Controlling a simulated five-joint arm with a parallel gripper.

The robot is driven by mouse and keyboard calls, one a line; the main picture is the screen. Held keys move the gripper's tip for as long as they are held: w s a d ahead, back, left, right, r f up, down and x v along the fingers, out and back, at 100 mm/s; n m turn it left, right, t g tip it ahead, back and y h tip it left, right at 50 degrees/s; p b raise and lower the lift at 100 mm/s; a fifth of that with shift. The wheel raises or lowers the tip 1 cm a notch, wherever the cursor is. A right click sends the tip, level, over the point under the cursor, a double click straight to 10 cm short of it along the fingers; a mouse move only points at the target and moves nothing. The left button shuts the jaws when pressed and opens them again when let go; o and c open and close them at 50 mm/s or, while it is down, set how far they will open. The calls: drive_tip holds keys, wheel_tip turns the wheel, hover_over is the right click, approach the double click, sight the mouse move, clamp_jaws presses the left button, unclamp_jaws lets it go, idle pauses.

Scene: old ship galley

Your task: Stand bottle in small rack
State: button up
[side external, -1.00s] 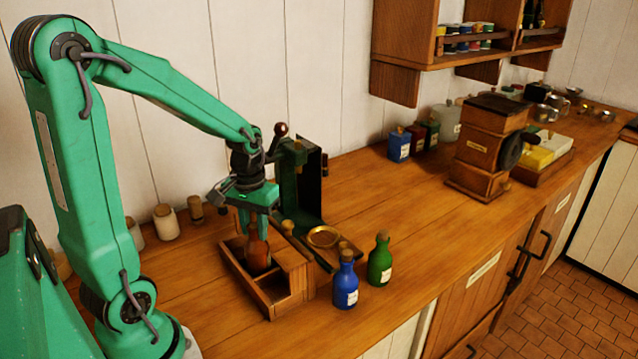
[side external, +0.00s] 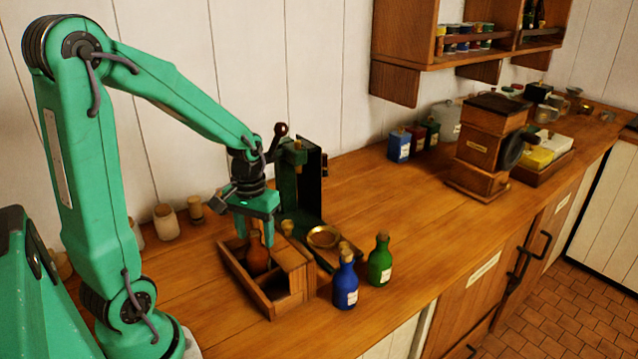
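A brown bottle (side external: 258,259) stands roughly upright in the back compartment of the small wooden rack (side external: 262,299) on the counter. The rack's walls hide its base. My gripper (side external: 254,234) is at the bottle's top, pointing down. Its fingers are apart, one on the left and one on the right of the bottle's neck, and it looks open. The front compartment of the rack looks empty. A blue bottle (side external: 346,284) and a green bottle (side external: 380,262) stand on the counter to the right of the rack.
A dark green upright device (side external: 310,185) with a lever stands just behind the rack, with a brass dish (side external: 323,237) beside it. Small jars (side external: 165,222) line the wall at left. A wooden grinder (side external: 488,150) stands further right. The middle counter is clear.

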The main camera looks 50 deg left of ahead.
drive_tip(key=shift+r, duration=3.9)
drive_tip(key=shift+d, duration=0.1)
drive_tip(key=shift+s+d+r, duration=0.1)
drive_tip(key=shift+d+r, duration=0.25)
drive_tip(key=shift+d, duration=0.05)
drive_tip(key=s+d+r+m+t, duration=0.2)
drive_tip(key=d+m, duration=0.1)
drive_tip(key=d, duration=0.2)
drive_tip(key=s+d+r+m+t, duration=0.3)
drive_tip(key=d, duration=0.2)
drive_tip(key=shift+s+r+t, duration=0.25)
drive_tip(key=shift+t, duration=0.05)
